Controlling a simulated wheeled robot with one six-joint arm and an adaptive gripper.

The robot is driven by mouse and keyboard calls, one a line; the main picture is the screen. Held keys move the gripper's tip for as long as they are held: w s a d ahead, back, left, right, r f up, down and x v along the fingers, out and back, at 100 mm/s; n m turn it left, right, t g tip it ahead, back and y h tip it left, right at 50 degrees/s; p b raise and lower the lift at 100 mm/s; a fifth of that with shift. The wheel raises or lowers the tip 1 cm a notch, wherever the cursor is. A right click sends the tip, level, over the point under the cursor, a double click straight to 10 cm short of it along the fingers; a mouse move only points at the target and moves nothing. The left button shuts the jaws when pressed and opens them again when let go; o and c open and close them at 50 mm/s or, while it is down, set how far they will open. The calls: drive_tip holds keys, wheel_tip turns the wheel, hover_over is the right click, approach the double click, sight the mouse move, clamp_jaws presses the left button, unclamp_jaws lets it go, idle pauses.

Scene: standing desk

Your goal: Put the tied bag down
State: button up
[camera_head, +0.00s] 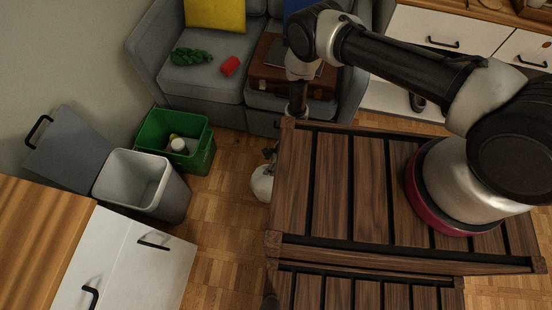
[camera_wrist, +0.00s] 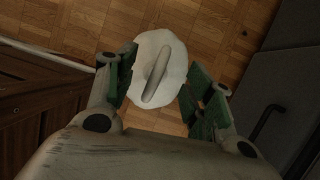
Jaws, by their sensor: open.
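The tied bag (camera_head: 262,184) is white and rounded, and it appears to rest on the wooden floor just left of my slatted deck, which partly hides it. In the wrist view the bag (camera_wrist: 170,48) has a pale upright loop or knot on top. My gripper (camera_wrist: 160,78) is open, its green-padded fingers on either side of the loop with gaps between. In the head view my gripper (camera_head: 270,156) is just above the bag, mostly hidden by the deck's edge.
An open grey bin (camera_head: 172,200) and a green crate (camera_head: 204,156) with bottles stand left of the bag. A grey sofa (camera_head: 150,62) with a brown case (camera_head: 265,75) is behind. A white cabinet (camera_head: 125,265) is at the lower left. Parquet floor (camera_head: 228,215) between them is clear.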

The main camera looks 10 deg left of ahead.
drive_tip(key=v, duration=0.7)
